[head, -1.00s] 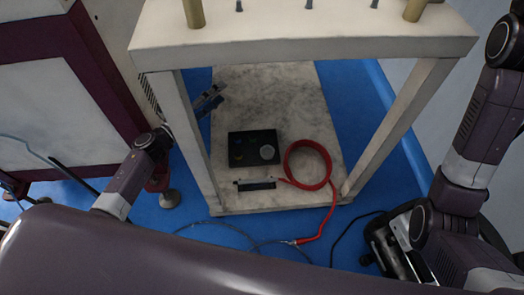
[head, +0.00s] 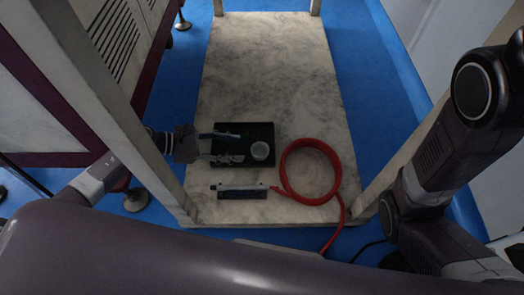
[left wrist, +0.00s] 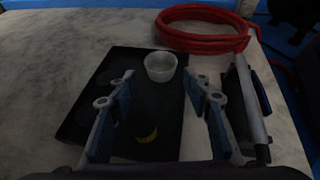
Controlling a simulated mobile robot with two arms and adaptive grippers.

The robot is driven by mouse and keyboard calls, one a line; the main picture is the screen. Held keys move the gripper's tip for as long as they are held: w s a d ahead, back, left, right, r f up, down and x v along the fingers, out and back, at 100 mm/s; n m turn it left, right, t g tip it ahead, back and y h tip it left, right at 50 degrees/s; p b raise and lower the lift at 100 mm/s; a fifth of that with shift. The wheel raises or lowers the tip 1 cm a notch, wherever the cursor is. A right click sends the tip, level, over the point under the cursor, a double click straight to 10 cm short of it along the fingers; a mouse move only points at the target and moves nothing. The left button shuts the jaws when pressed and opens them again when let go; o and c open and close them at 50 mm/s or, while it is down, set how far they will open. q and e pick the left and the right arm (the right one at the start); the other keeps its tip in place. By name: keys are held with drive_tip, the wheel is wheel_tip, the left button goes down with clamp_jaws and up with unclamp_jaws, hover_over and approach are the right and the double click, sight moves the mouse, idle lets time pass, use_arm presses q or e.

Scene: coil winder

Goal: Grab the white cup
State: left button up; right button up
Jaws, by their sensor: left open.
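The white cup (head: 260,150) stands on the right part of a black tray (head: 245,184) on a marble-like low shelf. In the left wrist view the cup (left wrist: 160,66) is just beyond the fingertips, near the gap between them. My left gripper (head: 238,147) is open and empty over the tray, to the left of the cup. The left wrist view shows its two fingers (left wrist: 162,88) spread apart. The cup is not between them. My right arm shows at the right, but its gripper is out of view.
A red coiled hose (head: 285,175) lies right of the tray. A dark and silver tool (head: 240,191) lies in front of the tray. Pale frame legs rise on both sides. A small yellow piece (left wrist: 148,135) shows in the tray. The shelf (head: 265,65) behind is clear.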

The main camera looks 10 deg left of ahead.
sight(267, 150)
use_arm(q)
drive_tip(key=shift+w+d+f+b, duration=0.15)
drive_tip(key=shift+d+f+b, duration=0.15)
drive_tip(key=shift+d+f, duration=0.2)
drive_tip(key=b+x, duration=0.4)
drive_tip(key=x, duration=0.2)
drive_tip(key=shift+w+d, duration=0.15)
drive_tip(key=shift+d, duration=0.1)
drive_tip(key=shift+r, duration=0.1)
drive_tip(key=shift+c, duration=0.3)
drive_tip(key=c, duration=0.5)
